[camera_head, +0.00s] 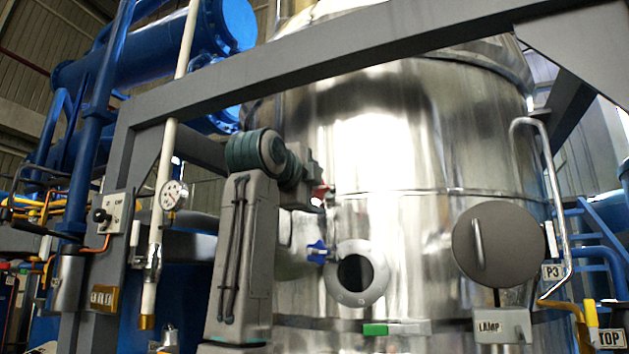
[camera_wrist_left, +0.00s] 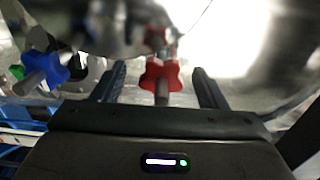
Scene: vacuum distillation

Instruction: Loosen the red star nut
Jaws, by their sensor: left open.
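The red star nut (camera_head: 320,195) shows small beside the steel vessel in the head view, partly hidden by my left gripper. In the left wrist view the red star nut (camera_wrist_left: 161,76) sits between the two open fingers of my left gripper (camera_wrist_left: 158,84), with a visible gap on each side. My left gripper (camera_head: 310,180) is close to the vessel wall in the head view, its fingers hard to make out. A blue star nut (camera_head: 318,252) sits lower, beside the round port; it also shows left of the fingers in the left wrist view (camera_wrist_left: 44,68). My right gripper is not in view.
The shiny steel vessel (camera_head: 420,130) fills the middle. A round port (camera_head: 374,285) and a grey round cover (camera_head: 498,244) with a handle are on its front. A grey beam (camera_head: 330,58) crosses above. A pressure gauge (camera_head: 173,195) on a pale pipe stands left of my arm.

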